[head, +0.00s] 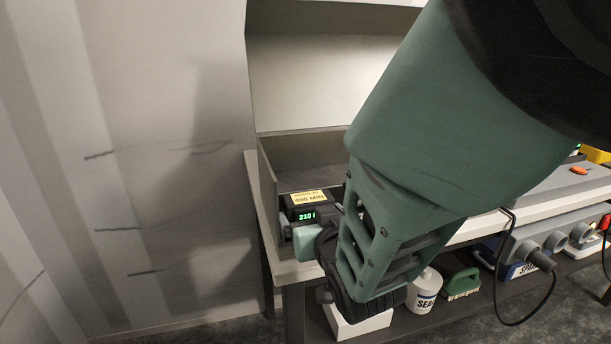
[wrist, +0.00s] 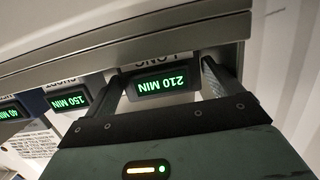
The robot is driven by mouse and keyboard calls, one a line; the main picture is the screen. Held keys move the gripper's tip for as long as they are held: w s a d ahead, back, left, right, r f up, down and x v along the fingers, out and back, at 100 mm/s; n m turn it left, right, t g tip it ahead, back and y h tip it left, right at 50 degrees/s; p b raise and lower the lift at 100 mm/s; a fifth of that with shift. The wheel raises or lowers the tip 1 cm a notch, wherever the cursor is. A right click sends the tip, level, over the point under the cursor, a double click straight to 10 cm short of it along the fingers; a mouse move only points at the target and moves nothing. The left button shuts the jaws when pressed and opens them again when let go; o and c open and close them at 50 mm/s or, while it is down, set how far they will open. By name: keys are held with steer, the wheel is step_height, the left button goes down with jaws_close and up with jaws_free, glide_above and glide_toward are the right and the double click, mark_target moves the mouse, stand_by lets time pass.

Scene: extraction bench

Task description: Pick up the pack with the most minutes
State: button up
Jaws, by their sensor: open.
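A dark pack with a green display reading 210 MIN (wrist: 166,84) sits in the wrist view; in the head view its lit display (head: 306,217) shows beside my gripper. A second pack reads 150 MIN (wrist: 69,101). A third pack (wrist: 10,113) is cut by the left edge, its reading ending in 40 MIN. My arm hides much of the bench in the head view.
The packs sit by the raised-sided bench tray (head: 268,180). A lower shelf holds a white tub (head: 424,291), a green brush (head: 462,283) and a white box (head: 358,322). A black cable (head: 552,302) hangs at the right.

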steer(key=x, duration=0.5)
steer(key=shift+d, duration=0.1)
steer(key=c, duration=1)
steer(key=shift+c, duration=0.5)
steer(key=shift+r, duration=0.15)
